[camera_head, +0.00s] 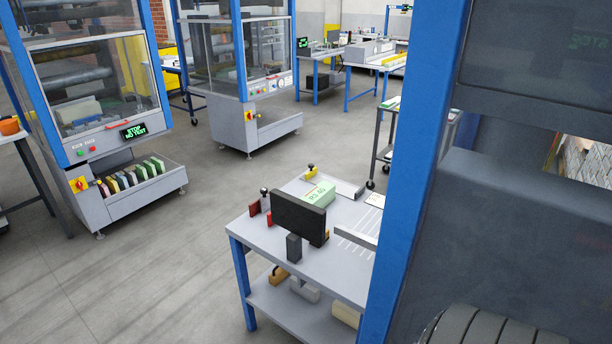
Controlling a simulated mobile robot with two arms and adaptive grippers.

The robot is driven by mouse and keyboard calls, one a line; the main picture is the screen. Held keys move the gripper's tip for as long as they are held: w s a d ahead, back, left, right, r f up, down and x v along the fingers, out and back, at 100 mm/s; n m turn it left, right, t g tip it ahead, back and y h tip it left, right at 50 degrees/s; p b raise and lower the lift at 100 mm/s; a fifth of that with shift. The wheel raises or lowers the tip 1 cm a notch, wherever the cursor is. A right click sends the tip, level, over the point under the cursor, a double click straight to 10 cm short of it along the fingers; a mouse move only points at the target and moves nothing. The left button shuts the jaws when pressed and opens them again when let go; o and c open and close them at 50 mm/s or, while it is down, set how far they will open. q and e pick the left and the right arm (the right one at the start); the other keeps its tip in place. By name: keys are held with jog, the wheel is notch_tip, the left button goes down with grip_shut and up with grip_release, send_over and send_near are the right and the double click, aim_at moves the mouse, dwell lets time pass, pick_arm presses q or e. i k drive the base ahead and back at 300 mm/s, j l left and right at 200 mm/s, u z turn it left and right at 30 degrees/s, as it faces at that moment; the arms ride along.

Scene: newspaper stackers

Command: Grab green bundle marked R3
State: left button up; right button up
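A pale green bundle (317,194) lies on top of a grey workbench with blue legs (335,220), toward its back. Dark lettering shows on it, but it is too small to read surely as R3. A black screen or panel (299,218) stands in front of it and hides part of the bench. Neither of my grippers is in view.
A blue post (418,150) and dark machine panel (530,230) block the near right. Two blue-framed machines stand left and centre; the left one's tray (140,190) holds several coloured blocks. The grey floor (170,270) at front left is clear.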

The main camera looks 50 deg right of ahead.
aim_at(323, 194)
jog(key=i+z, duration=0.4)
jog(key=i+j+z, duration=0.15)
jog(key=z, duration=0.3)
jog(key=i+j+z, duration=0.25)
jog(key=z, duration=0.15)
jog(key=i+j+z, duration=0.5)
jog(key=j+z, duration=0.15)
jog(key=z, duration=0.2)
